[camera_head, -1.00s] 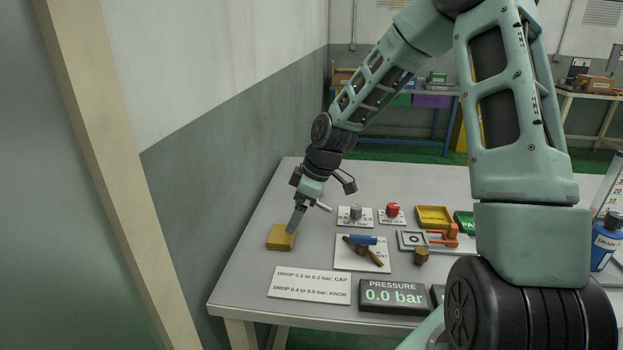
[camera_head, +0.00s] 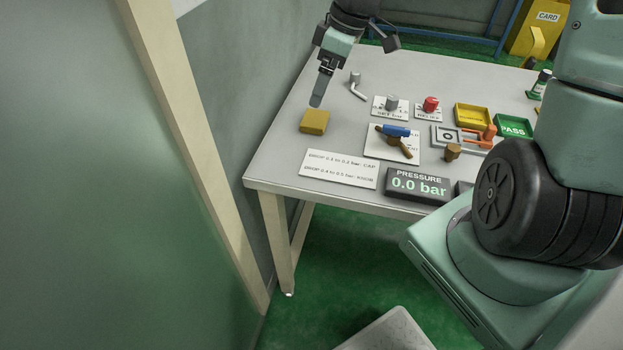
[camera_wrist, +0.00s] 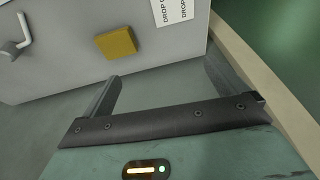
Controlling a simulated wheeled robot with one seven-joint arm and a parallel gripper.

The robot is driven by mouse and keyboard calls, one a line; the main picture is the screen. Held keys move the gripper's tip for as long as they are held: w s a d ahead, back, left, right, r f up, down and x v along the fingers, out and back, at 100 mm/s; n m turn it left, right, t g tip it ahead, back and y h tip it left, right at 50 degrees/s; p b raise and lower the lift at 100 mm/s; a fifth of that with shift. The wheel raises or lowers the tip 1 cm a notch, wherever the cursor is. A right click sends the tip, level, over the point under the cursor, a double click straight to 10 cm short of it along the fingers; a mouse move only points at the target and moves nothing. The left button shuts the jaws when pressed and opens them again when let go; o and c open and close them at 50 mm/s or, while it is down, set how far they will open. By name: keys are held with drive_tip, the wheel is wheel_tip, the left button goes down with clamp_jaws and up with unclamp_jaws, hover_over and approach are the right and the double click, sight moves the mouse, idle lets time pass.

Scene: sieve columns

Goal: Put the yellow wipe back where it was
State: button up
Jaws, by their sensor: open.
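The yellow wipe (camera_head: 314,121) is a folded yellow block lying flat on the left part of the grey table (camera_head: 285,150). My gripper (camera_head: 317,102) is just above and behind the wipe in the head view, pointing down. In the wrist view its two fingers (camera_wrist: 160,88) are spread wide apart with nothing between them.
A grey bent handle (camera_head: 356,86) lies behind and right of the wipe. A white DROP card (camera_head: 338,169) lies in front.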

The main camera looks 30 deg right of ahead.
drive_tip(key=s+a+g+h, duration=0.1)
drive_tip(key=s+a, duration=0.7)
drive_tip(key=s, duration=0.3)
drive_tip(key=s+a+m+h, duration=0.1)
drive_tip(key=s+a, duration=0.8)
drive_tip(key=s, duration=0.3)
drive_tip(key=shift+s+a+r+g, duration=0.15)
drive_tip(key=shift+s+r+g, duration=0.05)
drive_tip(key=shift+r+g, duration=0.2)
